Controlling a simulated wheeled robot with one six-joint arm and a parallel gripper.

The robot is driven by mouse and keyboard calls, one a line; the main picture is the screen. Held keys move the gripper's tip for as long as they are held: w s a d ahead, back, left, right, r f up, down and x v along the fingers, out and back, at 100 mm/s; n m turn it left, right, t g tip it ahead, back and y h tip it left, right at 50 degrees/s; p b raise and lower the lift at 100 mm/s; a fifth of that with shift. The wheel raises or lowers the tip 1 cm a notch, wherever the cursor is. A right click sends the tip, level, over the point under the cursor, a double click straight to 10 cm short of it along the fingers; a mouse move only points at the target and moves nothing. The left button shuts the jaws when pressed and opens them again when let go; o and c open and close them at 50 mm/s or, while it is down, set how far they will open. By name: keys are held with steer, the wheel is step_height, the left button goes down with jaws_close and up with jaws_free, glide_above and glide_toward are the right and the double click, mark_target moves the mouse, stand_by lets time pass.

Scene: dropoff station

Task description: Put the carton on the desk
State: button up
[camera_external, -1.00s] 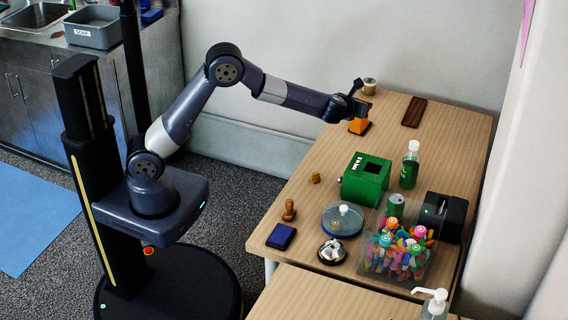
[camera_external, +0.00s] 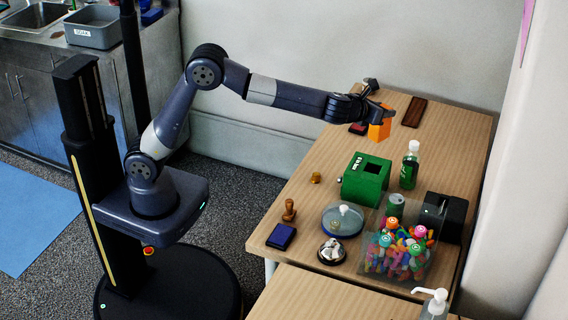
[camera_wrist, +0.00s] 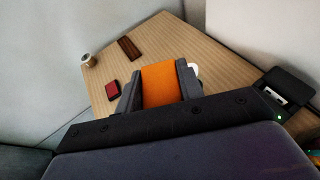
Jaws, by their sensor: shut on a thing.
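The carton is an orange box (camera_external: 380,130) in the external view, at the far part of the wooden desk (camera_external: 330,165). My gripper (camera_external: 378,112) is shut on it from above and behind. The carton appears to be held just above the desk top, though its lower edge is hard to judge. In the wrist view the orange carton (camera_wrist: 160,85) sits between the two grey fingers of my gripper (camera_wrist: 159,88), with desk surface around it.
A dark red pad (camera_external: 358,128) lies just left of the carton, and a brown tray (camera_external: 414,112) lies behind it. A green box (camera_external: 366,179), a green bottle (camera_external: 409,166) and a black device (camera_external: 445,216) stand nearer. Bare desk lies between the carton and the green box.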

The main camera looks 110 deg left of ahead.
steer(key=w+d+m+t+h, duration=0.2)
steer(key=w+d, duration=0.2)
steer(key=d, duration=0.8)
steer(key=w+d+m+t+h, duration=0.1)
steer(key=w+d+m+t, duration=0.15)
steer(key=d, duration=0.85)
steer(key=d+m+t+h, duration=0.2)
steer(key=d+m+h, duration=0.2)
steer(key=d, duration=1.9)
steer(key=f, duration=0.7)
steer(key=f+b, duration=0.1)
steer(key=f, duration=0.6)
steer(key=f+b, duration=0.1)
steer(key=f, duration=0.6)
steer(key=shift+s+a, duration=0.3)
steer(key=shift+s, duration=0.1)
steer(key=shift+f+b, duration=0.2)
steer(key=shift+b, duration=0.2)
steer(key=o, duration=1)
steer(key=shift+c, duration=0.2)
steer(key=shift+r, duration=0.15)
